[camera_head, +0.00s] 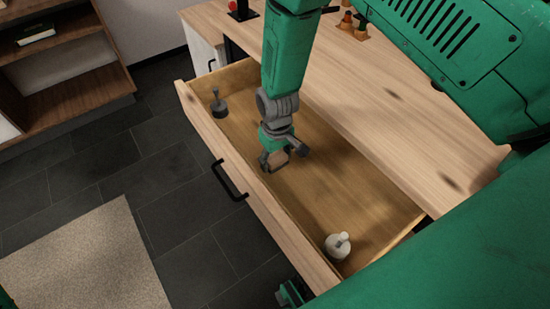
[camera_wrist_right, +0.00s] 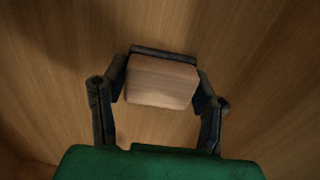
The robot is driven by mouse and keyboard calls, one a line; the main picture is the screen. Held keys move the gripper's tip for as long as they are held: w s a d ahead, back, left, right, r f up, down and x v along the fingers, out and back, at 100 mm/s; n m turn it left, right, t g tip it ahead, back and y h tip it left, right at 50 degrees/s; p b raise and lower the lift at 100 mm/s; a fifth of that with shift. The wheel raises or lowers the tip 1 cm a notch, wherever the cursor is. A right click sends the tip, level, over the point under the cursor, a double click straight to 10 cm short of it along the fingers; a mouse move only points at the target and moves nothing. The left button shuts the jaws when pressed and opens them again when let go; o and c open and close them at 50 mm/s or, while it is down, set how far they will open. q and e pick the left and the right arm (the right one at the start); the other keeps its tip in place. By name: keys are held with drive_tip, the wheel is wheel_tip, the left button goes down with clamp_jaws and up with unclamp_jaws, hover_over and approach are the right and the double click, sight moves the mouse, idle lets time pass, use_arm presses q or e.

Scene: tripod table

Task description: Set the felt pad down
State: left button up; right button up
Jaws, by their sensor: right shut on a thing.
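My right gripper (camera_head: 279,159) reaches down into the open wooden drawer (camera_head: 360,190), near its front wall. In the right wrist view the gripper (camera_wrist_right: 161,85) is shut on a pale, wood-coloured block with rounded edges, taken as the felt pad (camera_wrist_right: 161,82). The block shows small and tan between the fingers in the head view (camera_head: 278,158). Its felt face is not visible. The drawer's wooden floor lies behind it in the wrist view; I cannot tell whether the block touches it.
A dark grey weight-like object with a knob (camera_head: 218,103) stands in the drawer's far left corner. A white round object with a knob (camera_head: 338,246) stands at its near end. The drawer floor between them is largely clear. The tabletop (camera_head: 390,110) overhangs the drawer's back.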

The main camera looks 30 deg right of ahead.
sight(277, 156)
drive_tip(key=shift+d, duration=0.2)
drive_tip(key=o, duration=1.2)
drive_tip(key=shift+d+f, duration=0.1)
drive_tip(key=shift+d, duration=0.05)
drive_tip(key=shift+a+r, duration=0.25)
drive_tip(key=shift+a, duration=0.1)
drive_tip(key=r, duration=0.3)
drive_tip(key=r+p, duration=0.1)
drive_tip(key=r, duration=0.3)
drive_tip(key=r+p, duration=0.1)
drive_tip(key=r, duration=0.2)
drive_tip(key=shift+d+r, duration=0.15)
drive_tip(key=shift+d, duration=0.1)
use_arm(q)
wheel_tip(277, 156, up, 2)
drive_tip(key=shift+r, duration=0.2)
use_arm(e)
drive_tip(key=shift+a+r, duration=0.25)
drive_tip(key=shift+r, duration=0.5)
use_arm(q)
drive_tip(key=shift+d, duration=0.15)
use_arm(e)
drive_tip(key=shift+d, duration=0.1)
use_arm(q)
drive_tip(key=shift+r, duration=0.1)
